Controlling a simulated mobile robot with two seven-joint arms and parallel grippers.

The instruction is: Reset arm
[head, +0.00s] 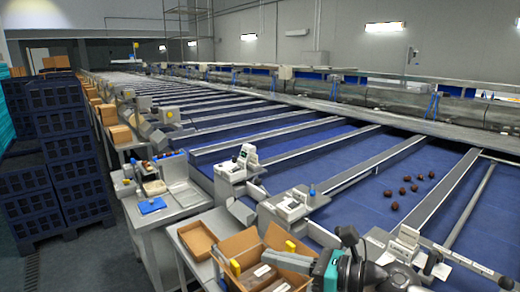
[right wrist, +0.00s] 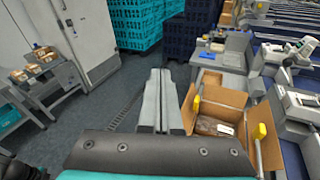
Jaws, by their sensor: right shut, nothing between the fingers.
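My right gripper (head: 272,258) reaches in from the bottom right of the head view, over an open cardboard box. In the right wrist view its two grey fingers (right wrist: 160,75) lie together with nothing between them. The open cardboard box (head: 242,243) has yellow pieces on its edges and brown packs inside. The box (right wrist: 233,97) also shows to the right of the fingers in the right wrist view. My left gripper is in neither view.
Several dark dates (head: 405,190) lie on the blue belt (head: 350,210). A shallow cardboard tray (head: 198,241) and a bench with a blue pad (head: 151,205) stand left of the box. Dark blue crates (head: 75,175) are stacked at left. Floor beside them is clear.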

